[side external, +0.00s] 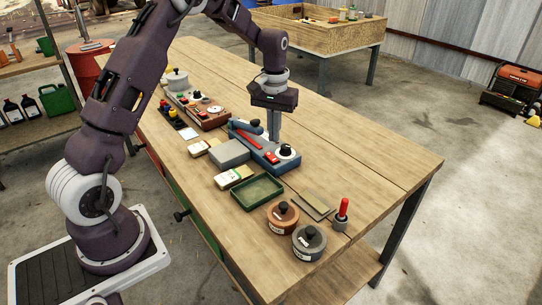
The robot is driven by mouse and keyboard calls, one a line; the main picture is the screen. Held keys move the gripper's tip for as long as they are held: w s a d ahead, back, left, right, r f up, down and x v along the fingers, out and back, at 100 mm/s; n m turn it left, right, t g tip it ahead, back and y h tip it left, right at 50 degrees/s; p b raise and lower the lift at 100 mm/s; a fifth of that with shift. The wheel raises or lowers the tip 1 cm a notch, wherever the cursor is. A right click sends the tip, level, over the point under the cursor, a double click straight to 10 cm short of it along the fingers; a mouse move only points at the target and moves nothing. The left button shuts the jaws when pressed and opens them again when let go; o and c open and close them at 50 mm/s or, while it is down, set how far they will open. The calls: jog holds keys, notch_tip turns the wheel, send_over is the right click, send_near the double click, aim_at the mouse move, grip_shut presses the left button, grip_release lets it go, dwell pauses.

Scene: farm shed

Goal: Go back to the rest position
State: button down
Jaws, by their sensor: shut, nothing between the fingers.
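My gripper (273,128) points straight down over the middle of the wooden workbench (350,165). Its fingers are together, with nothing seen between them. The fingertips are just above or beside a blue device (262,152) with a red bar and a dark round knob (286,151). I cannot tell whether the fingertips touch it. My arm reaches up from its base at the left and bends down over the bench.
The bench's right side is clear.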

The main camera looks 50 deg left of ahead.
jog(key=shift+r, duration=0.4)
jog(key=s+d+r+m+t, duration=0.2)
jog(key=s+d+r, duration=0.3)
jog(key=s+r, duration=0.25)
jog(key=s+d+r+m+t, duration=0.1)
jog(key=s+d+r, duration=0.45)
jog(key=r, duration=0.35)
jog(key=s+d+m+t, duration=0.1)
jog(key=s+d, duration=0.1)
jog(key=s, duration=0.6)
jog(key=s+d+m+t, duration=0.1)
jog(key=s+d+m, duration=0.1)
jog(key=s, duration=0.6)
jog(key=shift+s+d+f+t, duration=0.25)
jog(key=shift+s+f+t, duration=0.1)
jog(key=shift+f, duration=0.1)
